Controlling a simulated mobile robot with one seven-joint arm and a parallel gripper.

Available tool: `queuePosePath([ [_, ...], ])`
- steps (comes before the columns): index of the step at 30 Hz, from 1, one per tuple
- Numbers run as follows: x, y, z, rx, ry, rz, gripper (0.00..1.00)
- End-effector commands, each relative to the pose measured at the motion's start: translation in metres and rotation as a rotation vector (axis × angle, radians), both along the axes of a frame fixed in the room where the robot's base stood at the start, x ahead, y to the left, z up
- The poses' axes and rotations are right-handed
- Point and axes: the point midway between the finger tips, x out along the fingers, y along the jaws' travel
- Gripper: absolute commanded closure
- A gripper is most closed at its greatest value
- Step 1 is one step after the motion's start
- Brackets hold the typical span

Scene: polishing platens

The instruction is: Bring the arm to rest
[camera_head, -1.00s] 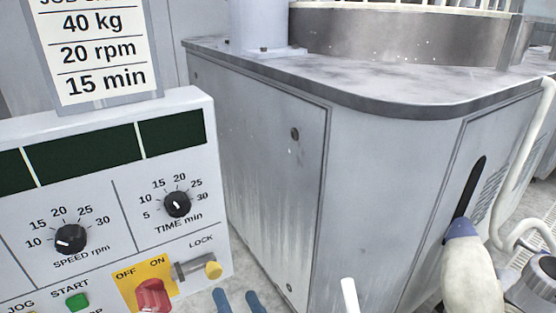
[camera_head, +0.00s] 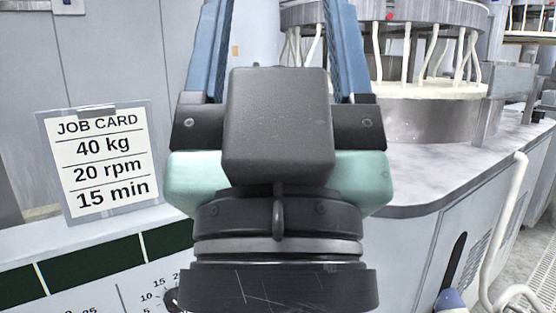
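My gripper (camera_head: 278,40) stands large in the middle of the camera_head view, pointing upward in the picture. Its two blue fingers are spread wide apart, and I see nothing held between them; their tips reach the top edge of the frame. The dark wrist and pale green body of my arm fill the centre below. The gripper hides part of the machine behind it and the right part of the control panel (camera_head: 75,268).
A job card (camera_head: 98,160) reading 40 kg, 20 rpm, 15 min stands at the left above the panel. The grey machine cabinet (camera_head: 415,240) with its dark-edged top is at the right, bearing a round platen assembly (camera_head: 425,110). A white pipe (camera_head: 508,215) runs down the far right.

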Motion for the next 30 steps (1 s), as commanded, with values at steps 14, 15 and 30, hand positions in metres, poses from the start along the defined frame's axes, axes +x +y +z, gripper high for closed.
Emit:
queuePosePath([
  [14, 0.001, 0.0, 0.166, -0.001, 0.003, 0.001, 0.31],
  [15, 0.001, 0.0, 0.178, -0.001, 0.003, 0.001, 0.31],
  [30, 0.001, 0.001, 0.301, -0.001, 0.004, 0.003, 0.31],
])
